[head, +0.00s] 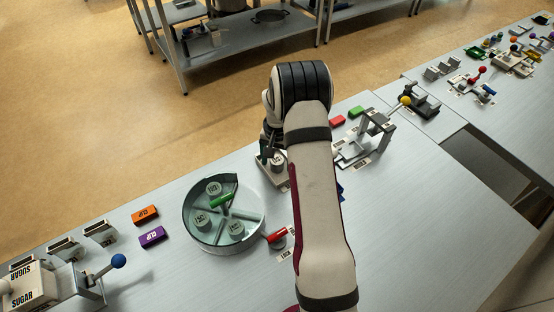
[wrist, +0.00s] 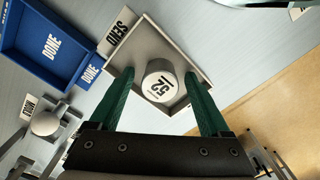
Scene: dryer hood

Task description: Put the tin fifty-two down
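The tin fifty-two (wrist: 158,86) is a pale cylinder with "52" on its top. It stands on a square grey tray (wrist: 140,45) in the wrist view, its top facing the camera. My gripper (wrist: 159,73) has two green fingers spread to either side of the tin, with gaps showing between them and it. In the head view my gripper (head: 265,147) points down over the tray (head: 270,180), beyond my arm. The tin (head: 278,160) shows there in part. How low the fingertips reach beside it is hard to tell.
A round clear-walled holder (head: 190,225) with several tins and a red-ended handle (head: 276,237) stands left of the tray. A blue tray (wrist: 50,45) marked "DONE" lies beside the grey one. A grey frame (head: 378,122) stands to the right. Orange (head: 145,215) and purple (head: 152,237) blocks lie left.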

